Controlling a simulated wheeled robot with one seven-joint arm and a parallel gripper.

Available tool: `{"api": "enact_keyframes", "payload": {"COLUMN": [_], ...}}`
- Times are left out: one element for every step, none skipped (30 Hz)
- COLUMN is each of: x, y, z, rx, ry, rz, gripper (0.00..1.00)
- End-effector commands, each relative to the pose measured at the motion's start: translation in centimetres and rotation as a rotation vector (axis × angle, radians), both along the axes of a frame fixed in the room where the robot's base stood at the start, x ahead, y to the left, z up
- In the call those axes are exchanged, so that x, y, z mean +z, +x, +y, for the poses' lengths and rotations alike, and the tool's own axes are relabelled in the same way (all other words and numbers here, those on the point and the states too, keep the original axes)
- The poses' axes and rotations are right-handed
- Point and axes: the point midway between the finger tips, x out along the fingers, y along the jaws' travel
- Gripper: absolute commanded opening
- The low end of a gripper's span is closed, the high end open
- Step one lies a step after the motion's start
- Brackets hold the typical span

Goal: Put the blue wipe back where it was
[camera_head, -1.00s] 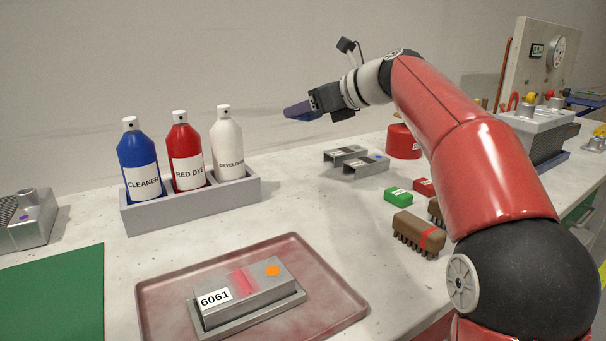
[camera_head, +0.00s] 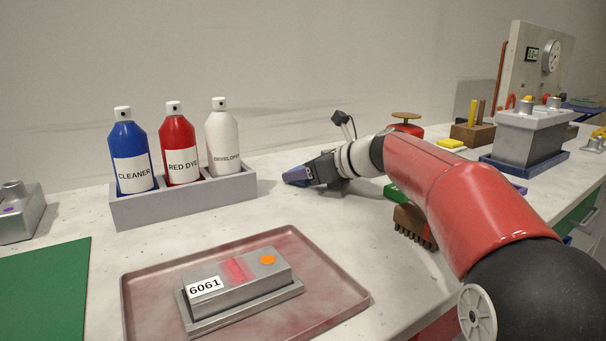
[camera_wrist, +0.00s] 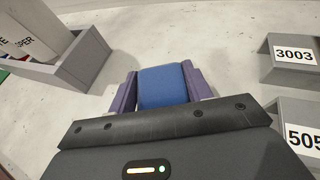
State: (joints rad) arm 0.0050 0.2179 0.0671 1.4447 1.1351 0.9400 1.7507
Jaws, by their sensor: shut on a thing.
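My gripper (camera_head: 298,177) is low over the white bench, to the right of the bottle rack. In the wrist view my gripper (camera_wrist: 162,92) is shut on the blue wipe (camera_wrist: 162,86), a blue block held between its two purple fingers. In the head view the wipe is hard to tell from the fingers. I cannot tell whether the wipe touches the bench top.
The grey rack (camera_head: 185,207) holds cleaner, red dye and developer bottles. A tray (camera_head: 330,300) with block 6061 (camera_head: 238,280) lies in front. Grey blocks marked 3003 (camera_wrist: 291,70) and 505 (camera_wrist: 300,112) stand right of the gripper. Bench (camera_wrist: 225,60) around the wipe is clear.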

Motion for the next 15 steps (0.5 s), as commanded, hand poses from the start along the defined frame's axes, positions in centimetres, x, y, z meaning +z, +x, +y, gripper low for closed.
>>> {"api": "enact_keyframes", "payload": {"x": [0.11, 0.11, 0.09, 0.06, -0.02, -0.17, -0.26, -0.16, -0.15, -0.15, -0.15, -0.15, -0.15, -0.15, -0.15], "y": [-0.01, -0.01, 0.0, -0.01, -0.02, -0.01, -0.02, -0.01, -0.01, -0.01, -0.01, -0.01, -0.01, -0.01, -0.01], "z": [0.01, 0.01, 0.01, 0.01, 0.01, 0.02, 0.01, 0.02, 0.02, 0.02, 0.02, 0.02, 0.02, 0.02, 0.02], "rx": [0.0, 0.0, 0.0, 0.0, 0.001, 0.001, 0.001, 0.001, 0.001, 0.001, 0.001, 0.001, 0.001, 0.001, 0.001], "ry": [0.0, 0.0, 0.0, 0.0, 0.0, 0.0, 0.001, 0.0, 0.0, 0.0, 0.0, 0.0, 0.0, 0.0, 0.0], "rz": [0.0, 0.0, 0.0, 0.0, 0.0, 0.0, 0.001, 0.0, 0.0, 0.0, 0.0, 0.0, 0.0, 0.0, 0.0], "gripper": [0.28, 0.28, 0.28, 0.28, 0.28, 0.28, 0.28, 0.53, 0.59, 0.62, 0.66, 0.71, 0.71, 0.71, 0.71]}}
